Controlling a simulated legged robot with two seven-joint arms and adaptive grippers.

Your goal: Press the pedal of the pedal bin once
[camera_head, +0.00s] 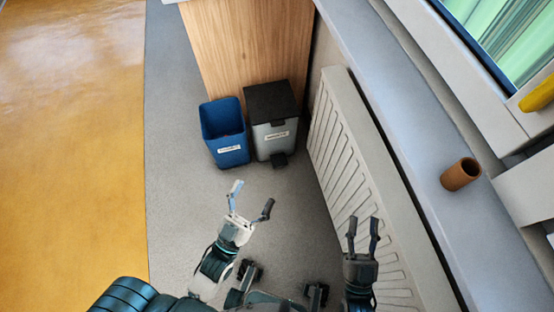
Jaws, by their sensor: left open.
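The pedal bin (273,141) is grey with a black lid (270,101) and a white label. It stands on the grey floor against the wooden panel, and its lid is down. Its black pedal (280,160) sticks out at the front near the floor. My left gripper (254,195) is open and empty, in front of the bins and apart from the pedal in the picture. My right gripper (362,219) is further right, in front of the radiator; its two fingers are apart with nothing between them.
An open blue bin (228,151) with a label stands just left of the pedal bin. A white radiator (345,150) lines the right side. The grey floor (180,190) before the bins is clear.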

